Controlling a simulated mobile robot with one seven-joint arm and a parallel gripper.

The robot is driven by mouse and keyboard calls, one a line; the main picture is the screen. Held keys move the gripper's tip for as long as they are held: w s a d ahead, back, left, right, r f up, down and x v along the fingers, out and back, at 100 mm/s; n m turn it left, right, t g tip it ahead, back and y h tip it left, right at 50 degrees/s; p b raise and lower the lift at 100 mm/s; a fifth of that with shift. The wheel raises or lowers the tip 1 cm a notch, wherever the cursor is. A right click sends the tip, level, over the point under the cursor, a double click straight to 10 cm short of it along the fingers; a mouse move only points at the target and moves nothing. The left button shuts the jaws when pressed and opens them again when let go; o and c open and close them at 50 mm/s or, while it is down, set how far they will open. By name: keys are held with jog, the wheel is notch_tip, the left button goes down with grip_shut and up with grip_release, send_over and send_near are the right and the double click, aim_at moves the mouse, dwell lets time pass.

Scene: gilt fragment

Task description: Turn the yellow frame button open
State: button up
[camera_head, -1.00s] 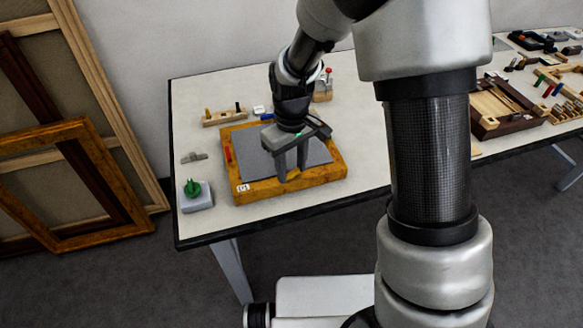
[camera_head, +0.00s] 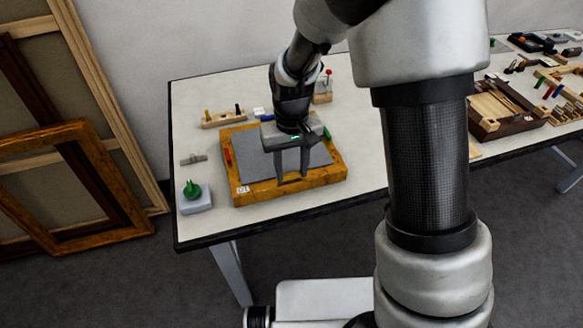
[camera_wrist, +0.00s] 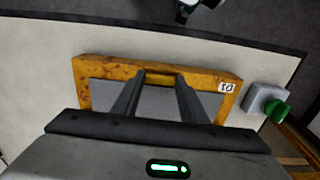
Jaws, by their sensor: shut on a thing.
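A gilt wooden frame (camera_head: 330,176) lies face down on the table with a grey panel (camera_head: 250,160) inside it. My gripper (camera_head: 292,178) points down at the frame's near rail. In the wrist view, my gripper (camera_wrist: 161,77) has its two fingers on either side of the yellow button (camera_wrist: 163,78) at that rail. The jaws are shut on the button, which shows only as a thin yellow strip between the fingertips. The fingers largely hide the button in the head view, so its exact angle is hard to tell.
Other frame buttons are red (camera_head: 228,156) on the left rail, green (camera_head: 327,133) on the right and blue (camera_head: 266,118) at the back. A grey block with a green piece (camera_head: 193,191) stands left of the frame. A wooden rack (camera_head: 224,119) stands behind.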

aim_at(291, 174)
jog(key=o, duration=1)
jog(key=shift+o, duration=0.2)
notch_tip(291, 174, up, 18)
jog(key=p, duration=0.1)
jog(key=shift+f, duration=0.25)
